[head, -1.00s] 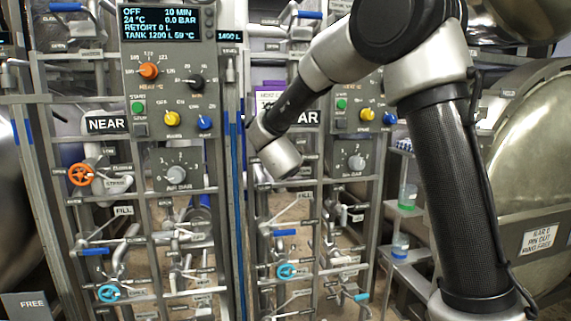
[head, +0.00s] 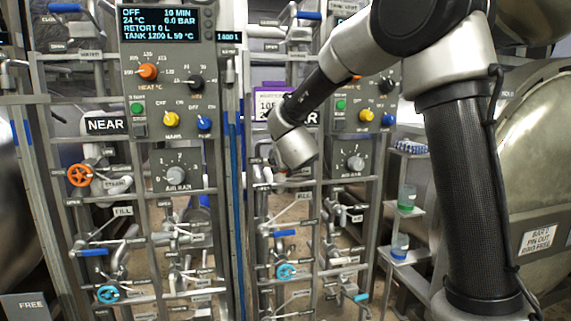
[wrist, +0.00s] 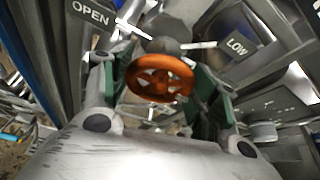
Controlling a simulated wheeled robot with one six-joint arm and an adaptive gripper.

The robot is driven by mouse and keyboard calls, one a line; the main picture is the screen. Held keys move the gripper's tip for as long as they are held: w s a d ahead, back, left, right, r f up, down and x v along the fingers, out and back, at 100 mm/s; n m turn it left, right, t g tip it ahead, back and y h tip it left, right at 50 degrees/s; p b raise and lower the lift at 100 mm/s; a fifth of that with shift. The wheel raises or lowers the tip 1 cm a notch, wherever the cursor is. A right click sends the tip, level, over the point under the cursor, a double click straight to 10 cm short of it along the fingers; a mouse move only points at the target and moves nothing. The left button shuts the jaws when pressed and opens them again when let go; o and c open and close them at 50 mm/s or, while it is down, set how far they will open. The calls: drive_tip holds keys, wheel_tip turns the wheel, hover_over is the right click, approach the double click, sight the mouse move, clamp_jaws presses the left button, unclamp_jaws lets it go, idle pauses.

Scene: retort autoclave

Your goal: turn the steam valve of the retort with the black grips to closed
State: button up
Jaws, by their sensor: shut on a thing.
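An orange steam-valve handwheel (wrist: 160,78) with spokes sits in the middle of the wrist view. My gripper (wrist: 164,80) is shut on it, with a green-padded finger at each side of the rim. An "OPEN" plate (wrist: 91,13) is up left of the wheel, and a "LOW" plate (wrist: 237,44) is to its right. In the head view my wrist hides most of this wheel and the gripper at the right-hand panel. Another orange handwheel (head: 81,175) is on the left panel, marked "NEAR". I cannot make out any black grips.
Blue handwheels (head: 286,271) and thin pipes fill the frames below the panels. A panel with knobs (head: 368,117) stands right beside my wrist. A shelf with bottles (head: 407,197) and a large round metal vessel (head: 541,165) are at the right.

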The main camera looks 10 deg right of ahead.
drive_tip(key=shift+f, duration=0.1)
drive_tip(key=o, duration=1)
drive_tip(key=shift+o, duration=0.2)
drive_tip(key=shift+s, duration=0.1)
drive_tip(key=v, duration=1.1)
drive_tip(key=shift+s+r, duration=0.2)
drive_tip(key=shift+s, duration=0.15)
